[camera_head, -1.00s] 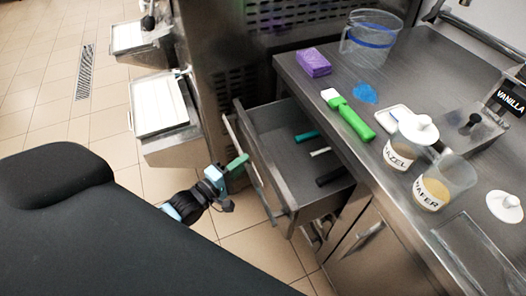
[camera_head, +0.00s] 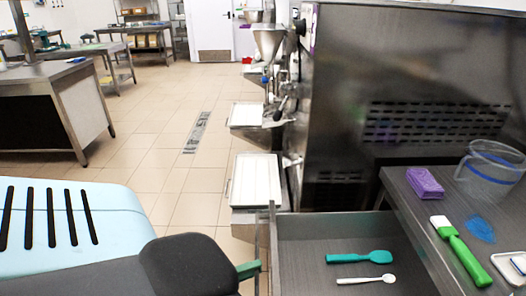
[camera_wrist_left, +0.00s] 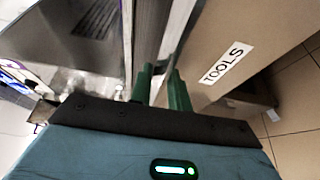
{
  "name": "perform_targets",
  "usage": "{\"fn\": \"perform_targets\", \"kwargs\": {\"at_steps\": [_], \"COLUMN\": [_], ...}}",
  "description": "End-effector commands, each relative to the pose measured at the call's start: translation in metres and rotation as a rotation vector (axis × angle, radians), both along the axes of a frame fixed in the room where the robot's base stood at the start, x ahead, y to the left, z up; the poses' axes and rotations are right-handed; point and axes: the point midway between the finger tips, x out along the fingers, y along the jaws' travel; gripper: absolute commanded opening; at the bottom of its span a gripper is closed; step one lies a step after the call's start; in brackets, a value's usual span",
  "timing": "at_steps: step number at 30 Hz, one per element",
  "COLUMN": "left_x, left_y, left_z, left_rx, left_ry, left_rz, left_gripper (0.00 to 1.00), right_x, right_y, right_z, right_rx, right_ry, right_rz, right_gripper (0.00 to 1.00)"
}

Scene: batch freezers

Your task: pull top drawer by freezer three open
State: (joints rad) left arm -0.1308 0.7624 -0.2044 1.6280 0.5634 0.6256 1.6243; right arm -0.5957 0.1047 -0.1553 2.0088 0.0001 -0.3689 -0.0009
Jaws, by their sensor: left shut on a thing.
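The top drawer (camera_head: 335,228) stands pulled out from the counter, at the bottom of the head view. A teal spatula (camera_head: 360,257) and a white spoon (camera_head: 367,280) lie in it. Its front faces left and bears a "TOOLS" label in the left wrist view (camera_wrist_left: 228,64). My left gripper (camera_head: 248,269) shows a green fingertip at the drawer's handle (camera_head: 257,245). In the left wrist view both green fingers (camera_wrist_left: 160,90) are shut around the handle, whose gripped part is mostly hidden. My right gripper is not in view.
A steel freezer (camera_head: 385,60) stands behind the drawer. The counter at right holds a purple block (camera_head: 425,183), a green-handled spatula (camera_head: 459,250) and a clear jug (camera_head: 492,172). A white tray (camera_head: 255,180) juts out beyond the drawer. Tiled floor (camera_head: 165,120) is free at left.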

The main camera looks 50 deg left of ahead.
Motion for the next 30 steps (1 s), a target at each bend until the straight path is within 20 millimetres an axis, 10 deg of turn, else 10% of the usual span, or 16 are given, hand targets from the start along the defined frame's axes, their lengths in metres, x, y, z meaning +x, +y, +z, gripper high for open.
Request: {"fn": "perform_targets", "kwargs": {"at_steps": [14,15,19,30], "left_x": [-0.0037,-0.0037,-0.0036,-0.0080], "left_y": [0.0032,0.0032,0.0032,0.0042], "left_z": [0.0004,0.0003,0.0003,-0.0005], "left_rx": [0.000,0.000,0.001,0.000], "left_ry": [-0.002,-0.002,-0.001,0.001], "left_rz": [0.000,0.000,0.000,0.000], "left_gripper": [0.00,0.22,0.39,0.40], "right_x": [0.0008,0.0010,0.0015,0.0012], "right_y": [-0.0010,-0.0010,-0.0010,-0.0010], "right_z": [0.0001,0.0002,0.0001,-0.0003], "right_rx": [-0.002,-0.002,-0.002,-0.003], "right_ry": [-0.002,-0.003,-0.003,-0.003], "right_rz": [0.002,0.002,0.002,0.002], "right_gripper": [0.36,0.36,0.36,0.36]}}
